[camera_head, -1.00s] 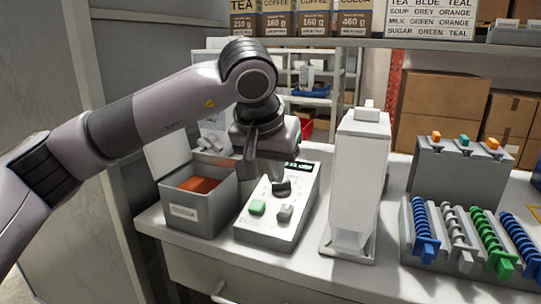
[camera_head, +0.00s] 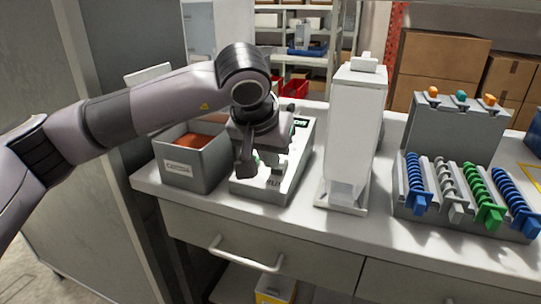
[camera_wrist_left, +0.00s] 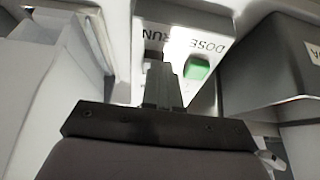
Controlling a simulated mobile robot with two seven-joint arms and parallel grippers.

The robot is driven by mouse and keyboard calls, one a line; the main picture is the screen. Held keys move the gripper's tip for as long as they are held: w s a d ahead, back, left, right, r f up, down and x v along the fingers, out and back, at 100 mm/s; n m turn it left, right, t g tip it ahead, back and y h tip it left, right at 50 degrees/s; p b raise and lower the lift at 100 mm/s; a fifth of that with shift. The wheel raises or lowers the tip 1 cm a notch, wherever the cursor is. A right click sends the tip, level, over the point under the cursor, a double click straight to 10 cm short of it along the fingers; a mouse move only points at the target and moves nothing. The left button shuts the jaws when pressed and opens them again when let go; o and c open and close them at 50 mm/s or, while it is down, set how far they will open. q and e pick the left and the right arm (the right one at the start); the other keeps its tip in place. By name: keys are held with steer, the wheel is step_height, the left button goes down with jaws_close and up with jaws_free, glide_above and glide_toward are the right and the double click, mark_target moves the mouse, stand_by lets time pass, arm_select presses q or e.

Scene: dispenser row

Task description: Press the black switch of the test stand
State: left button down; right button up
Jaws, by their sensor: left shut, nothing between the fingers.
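The test stand (camera_head: 298,155) is a white-topped box on the counter with a small dark display. My left gripper (camera_head: 246,170) is low over its front part, fingers pointing down, and hides most of the controls. In the left wrist view, the fingers (camera_wrist_left: 160,78) are shut and empty, in front of the panel beside the "RUN" lettering. A green button (camera_wrist_left: 197,69) lies to their right, under the "DOSE" lettering. The black switch cannot be made out clearly behind the fingers, nor whether they touch it. My right gripper is not in view.
A grey bin (camera_head: 187,172) with orange-brown contents stands close left of the stand. A tall white dispenser (camera_head: 354,125) stands to its right. Further right is a grey rack (camera_head: 455,130) with coloured coils. The counter front is clear above a drawer handle (camera_head: 245,255).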

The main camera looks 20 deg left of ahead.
arm_select(q)
steer(key=b, duration=0.1)
steer(key=f+t+b, duration=0.1)
steer(key=b, duration=0.1)
steer(key=shift+s+f, duration=0.25)
steer(key=shift+f, duration=0.05)
steer(key=shift+r, duration=0.35)
steer(key=shift+r+p, duration=0.5)
steer(key=shift+r, duration=0.25)
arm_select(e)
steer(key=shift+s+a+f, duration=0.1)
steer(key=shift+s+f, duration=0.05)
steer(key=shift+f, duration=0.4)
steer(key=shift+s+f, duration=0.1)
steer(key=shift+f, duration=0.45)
arm_select(q)
steer(key=shift+r, duration=0.35)
steer(key=p+v, duration=0.2)
steer(key=v, duration=1)
steer(key=shift+s, duration=0.45)
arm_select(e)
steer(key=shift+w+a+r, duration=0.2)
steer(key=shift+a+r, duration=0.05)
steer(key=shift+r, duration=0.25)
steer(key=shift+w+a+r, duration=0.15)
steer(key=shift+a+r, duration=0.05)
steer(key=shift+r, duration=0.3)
